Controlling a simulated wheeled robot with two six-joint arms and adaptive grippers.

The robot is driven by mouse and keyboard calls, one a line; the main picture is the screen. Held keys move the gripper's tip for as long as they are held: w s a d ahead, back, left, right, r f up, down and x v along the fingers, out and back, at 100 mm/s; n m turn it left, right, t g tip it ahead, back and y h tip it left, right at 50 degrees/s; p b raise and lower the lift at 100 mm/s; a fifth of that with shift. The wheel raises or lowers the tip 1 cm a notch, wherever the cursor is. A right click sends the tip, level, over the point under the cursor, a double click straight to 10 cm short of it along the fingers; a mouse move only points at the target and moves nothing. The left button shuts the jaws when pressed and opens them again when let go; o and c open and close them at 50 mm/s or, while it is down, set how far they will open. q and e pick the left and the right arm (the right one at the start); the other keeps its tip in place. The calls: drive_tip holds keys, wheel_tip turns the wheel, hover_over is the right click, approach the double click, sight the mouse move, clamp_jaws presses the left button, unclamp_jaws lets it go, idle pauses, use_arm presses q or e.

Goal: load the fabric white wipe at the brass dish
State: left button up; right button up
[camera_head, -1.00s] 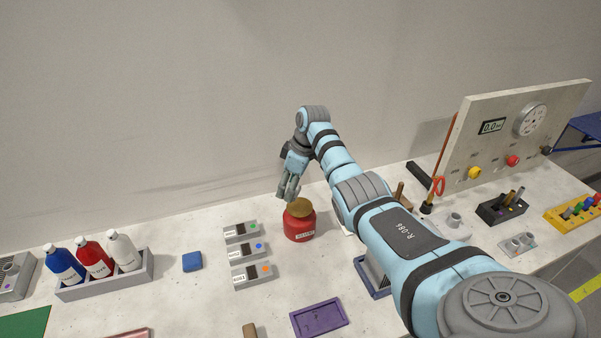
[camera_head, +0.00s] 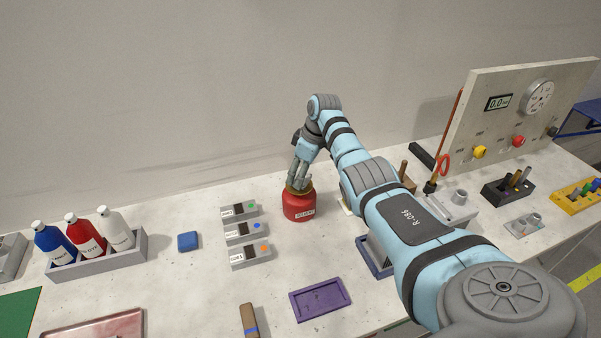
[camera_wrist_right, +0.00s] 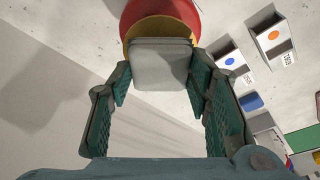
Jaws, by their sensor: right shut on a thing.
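The brass dish (camera_head: 300,191) is the round top of a red can (camera_head: 299,209) labelled as solvent. In the right wrist view the dish's yellow rim (camera_wrist_right: 160,27) shows around the far edge of the white wipe (camera_wrist_right: 160,66), a folded pale square. My right gripper (camera_wrist_right: 160,80) has its fingers on both sides of the wipe and is shut on it. In the head view the gripper (camera_head: 298,183) points down right at the dish and covers part of it. I cannot tell whether the wipe touches the dish. My left gripper is not in view.
Three labelled grey boxes (camera_head: 246,233) stand just left of the can. A bottle rack (camera_head: 99,257) and a blue block (camera_head: 188,241) are farther left. A purple tray (camera_head: 320,300) lies in front. A gauge panel (camera_head: 525,110) stands at the right.

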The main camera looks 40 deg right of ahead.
drive_tip(key=shift+s+r, duration=0.1)
idle(0.3)
drive_tip(key=shift+f+b, duration=0.6)
drive_tip(key=shift+f, duration=0.6)
idle(0.7)
idle(0.7)
wheel_tip(320, 180, up, 7)
drive_tip(key=p, duration=0.7)
drive_tip(key=shift+r+p, duration=0.2)
drive_tip(key=shift+p, duration=0.15)
drive_tip(key=shift+f, duration=0.1)
drive_tip(key=shift+f, duration=0.15)
